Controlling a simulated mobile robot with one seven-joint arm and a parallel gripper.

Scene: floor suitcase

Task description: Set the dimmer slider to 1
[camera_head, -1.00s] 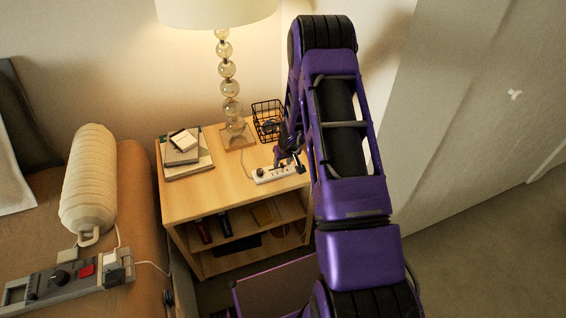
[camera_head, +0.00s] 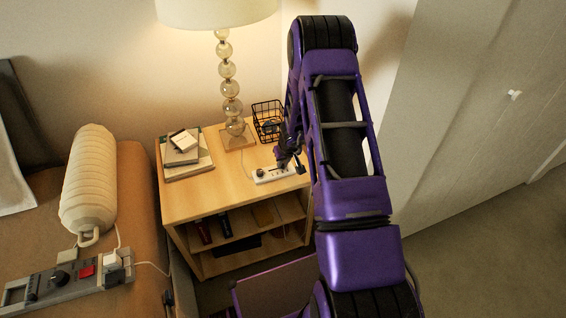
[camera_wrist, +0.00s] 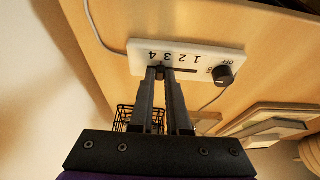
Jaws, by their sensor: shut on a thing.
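The dimmer is a white panel (camera_head: 264,176) on the wooden nightstand top. In the wrist view, the white panel (camera_wrist: 207,59) shows upside-down numbers 4, 3, 2, 1 from left to right. A dark slot (camera_wrist: 186,71) runs below them toward the 1 side. A round black knob (camera_wrist: 223,75) sits at its right end near the word OFF. My gripper (camera_wrist: 164,74) has its narrow fingers at the slot's left end, near 3 and 4, shut on the slider. The fingertips mostly hide the slider. My gripper also shows over the panel in the head view (camera_head: 281,165).
A lamp with a glass-ball stem (camera_head: 228,75) stands behind the panel. A black wire basket (camera_head: 268,112) and stacked books (camera_head: 186,160) are also on the nightstand (camera_head: 205,200). A control box (camera_head: 45,288) lies at the left. A wall stands close at the right.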

